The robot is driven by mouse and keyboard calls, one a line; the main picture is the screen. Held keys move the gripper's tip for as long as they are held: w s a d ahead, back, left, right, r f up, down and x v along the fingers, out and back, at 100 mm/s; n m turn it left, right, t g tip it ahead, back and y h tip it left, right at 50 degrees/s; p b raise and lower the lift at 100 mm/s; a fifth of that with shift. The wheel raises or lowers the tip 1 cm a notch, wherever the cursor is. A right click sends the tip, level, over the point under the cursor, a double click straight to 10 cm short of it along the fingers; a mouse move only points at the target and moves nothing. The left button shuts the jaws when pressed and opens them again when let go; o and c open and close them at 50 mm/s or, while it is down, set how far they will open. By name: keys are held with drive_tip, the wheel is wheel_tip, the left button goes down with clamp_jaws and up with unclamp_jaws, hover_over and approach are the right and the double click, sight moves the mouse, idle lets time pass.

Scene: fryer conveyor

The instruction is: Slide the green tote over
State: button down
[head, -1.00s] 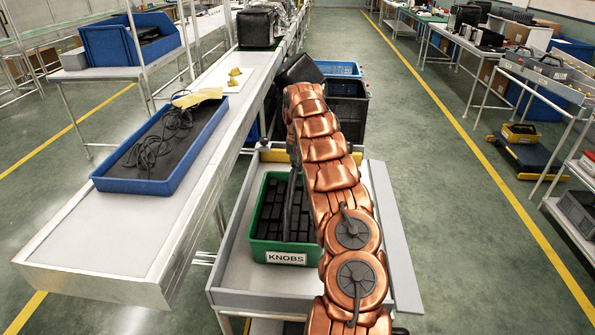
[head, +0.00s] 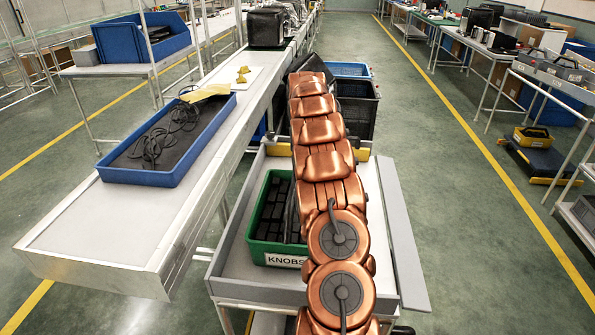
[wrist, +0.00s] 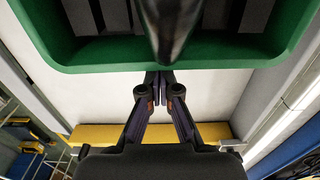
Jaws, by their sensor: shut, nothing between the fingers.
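The green tote (head: 261,249) has a KNOBS label on its near wall and holds rows of dark blocks. It stands in a grey-walled tray cart, and my arm hides its right side in the head view. In the wrist view the tote's green rim (wrist: 100,58) crosses the top. My gripper (wrist: 160,85) is shut and empty, its fingertips close to the rim near the middle. I cannot tell whether they touch it. The head view hides the fingertips. A dark rounded shape crosses above the tote in the wrist view.
A long bench (head: 100,240) with a blue tray (head: 168,178) runs along the left. A dark crate (head: 357,108) stands beyond.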

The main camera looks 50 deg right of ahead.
drive_tip(key=shift+s+a+b, duration=0.35)
drive_tip(key=shift+a+b, duration=0.05)
drive_tip(key=shift+a, duration=0.2)
drive_tip(key=shift+s+a+b, duration=0.35)
drive_tip(key=shift+a+b, duration=0.05)
drive_tip(key=shift+a, duration=0.15)
drive_tip(key=shift+s+a+b, duration=0.4)
drive_tip(key=shift+s+a, duration=0.15)
drive_tip(key=shift+a, duration=0.25)
drive_tip(key=shift+s+a+b, duration=0.4)
drive_tip(key=shift+s+a, duration=0.1)
drive_tip(key=shift+a, duration=0.25)
drive_tip(key=shift+s+a+b, duration=0.4)
drive_tip(key=shift+s+a, duration=0.15)
drive_tip(key=shift+a, duration=0.25)
drive_tip(key=shift+w+d+r+p, duration=0.1)
drive_tip(key=shift+w+d+p, duration=0.35)
drive_tip(key=shift+d, duration=0.3)
drive_tip(key=shift+w+d+p, duration=0.2)
drive_tip(key=shift+w+d, duration=0.35)
drive_tip(key=shift+d, duration=0.15)
drive_tip(key=r, duration=0.5)
drive_tip(key=r+b, duration=0.1)
drive_tip(key=r, duration=0.2)
drive_tip(key=shift+w+d+r, duration=0.15)
drive_tip(key=shift+d, duration=0.15)
drive_tip(key=shift+r, duration=0.75)
